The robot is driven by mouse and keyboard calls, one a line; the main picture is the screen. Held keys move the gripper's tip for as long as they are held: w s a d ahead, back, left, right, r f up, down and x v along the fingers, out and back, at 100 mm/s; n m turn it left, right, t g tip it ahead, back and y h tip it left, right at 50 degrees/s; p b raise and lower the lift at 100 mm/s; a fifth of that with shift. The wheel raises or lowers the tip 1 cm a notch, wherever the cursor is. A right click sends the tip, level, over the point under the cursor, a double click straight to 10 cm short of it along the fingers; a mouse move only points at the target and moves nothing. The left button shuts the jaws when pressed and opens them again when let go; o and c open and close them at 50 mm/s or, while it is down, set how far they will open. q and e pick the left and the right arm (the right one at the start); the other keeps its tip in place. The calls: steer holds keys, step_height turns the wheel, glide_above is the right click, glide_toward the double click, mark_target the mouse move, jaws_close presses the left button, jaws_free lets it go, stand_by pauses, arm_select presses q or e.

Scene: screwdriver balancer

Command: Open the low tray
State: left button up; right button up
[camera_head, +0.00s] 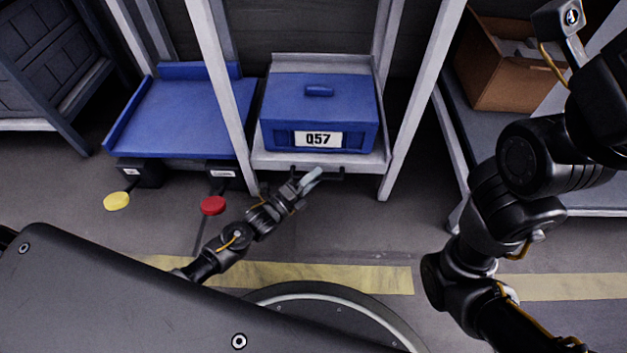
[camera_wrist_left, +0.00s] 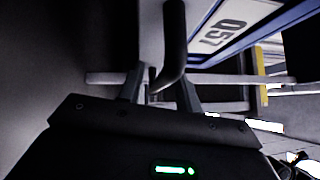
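The low tray (camera_head: 275,160) is a grey pull-out shelf between two pale uprights, carrying a blue lidded box (camera_head: 345,100) labelled Q57. A black bar handle (camera_head: 331,177) runs along the tray's front edge. My left gripper (camera_head: 310,179) is at this handle, close to its middle. In the left wrist view the dark handle (camera_wrist_left: 175,45) reaches down between the two fingers (camera_wrist_left: 159,90), which stand apart with a gap around it. Whether a finger touches it is hard to tell. My right arm shows at the right of the head view; its gripper does not show.
A blue platform (camera_head: 190,118) stands left of the uprights, with a yellow pedal (camera_head: 117,201) and a red pedal (camera_head: 213,205) in front. A cardboard box (camera_head: 505,70) sits on a shelf at the right. The floor before the tray is clear, with yellow tape (camera_head: 340,277).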

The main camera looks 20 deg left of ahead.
arm_select(q)
steer(key=shift+w, duration=0.1)
jaws_close()
steer(key=shift+d, duration=0.1)
stand_by(0.3)
